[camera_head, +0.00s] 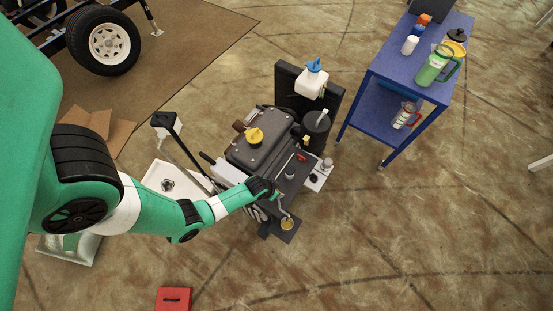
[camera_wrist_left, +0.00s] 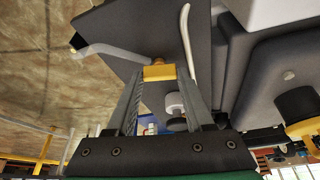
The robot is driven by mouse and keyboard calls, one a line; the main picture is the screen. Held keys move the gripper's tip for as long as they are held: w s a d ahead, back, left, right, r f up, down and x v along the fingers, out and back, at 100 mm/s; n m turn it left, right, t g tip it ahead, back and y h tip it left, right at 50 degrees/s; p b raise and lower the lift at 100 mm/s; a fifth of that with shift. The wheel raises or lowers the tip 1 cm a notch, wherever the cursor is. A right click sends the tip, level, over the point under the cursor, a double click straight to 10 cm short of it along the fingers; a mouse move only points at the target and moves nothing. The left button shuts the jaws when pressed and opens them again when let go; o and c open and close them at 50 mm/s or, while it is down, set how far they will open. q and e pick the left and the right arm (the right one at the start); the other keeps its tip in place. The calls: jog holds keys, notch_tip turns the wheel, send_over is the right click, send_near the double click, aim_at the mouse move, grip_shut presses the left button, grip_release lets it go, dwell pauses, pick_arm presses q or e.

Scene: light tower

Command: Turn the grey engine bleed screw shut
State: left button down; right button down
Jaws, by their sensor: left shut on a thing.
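The grey engine (camera_head: 264,140) stands mid-floor in the head view, with a yellow cap on top. My left gripper (camera_head: 278,198) reaches to its lower right side. In the left wrist view, the gripper (camera_wrist_left: 161,82) is shut on a small brass-yellow block, which I take to be the bleed screw (camera_wrist_left: 158,73). A fingertip lies on each side of it. A bent grey tube (camera_wrist_left: 118,50) runs beside it over a dark plate. In the head view the screw cannot be told apart from the gripper. My right gripper is in neither view.
A blue cart (camera_head: 392,70) with bottles and a green jug stands at the upper right. A white tray (camera_head: 150,182) and a red case (camera_head: 174,299) are on the floor. The floor at lower right is clear.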

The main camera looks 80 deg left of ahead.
pick_arm(q)
jog(key=m+h, duration=0.1)
jog(key=m, duration=0.1)
jog(key=shift+a+m, duration=0.1)
jog(key=shift+m, duration=0.3)
jog(key=m+h, duration=0.1)
jog(key=m, duration=0.3)
jog(key=shift+a+m+t+h, duration=0.1)
jog(key=shift+m+t+h, duration=0.2)
jog(key=shift+h, duration=0.1)
jog(key=shift+r+m+h, duration=0.15)
jog(key=shift+m+h, duration=0.25)
jog(key=shift+m, duration=0.5)
jog(key=m+h+p, duration=0.1)
jog(key=m, duration=0.1)
jog(key=shift+a+m, duration=0.1)
jog(key=shift+m, duration=0.2)
jog(key=shift+f+m+g+h+p, duration=0.15)
jog(key=shift+m+g, duration=0.25)
jog(key=shift+m, duration=0.5)
jog(key=shift+f+m+g+h+p, duration=0.15)
jog(key=shift+m+g+h, duration=0.2)
jog(key=shift+m, duration=0.55)
jog(key=shift+r, duration=0.1)
jog(key=shift+c, duration=1.4)
grip_release()
jog(key=shift+a, duration=0.1)
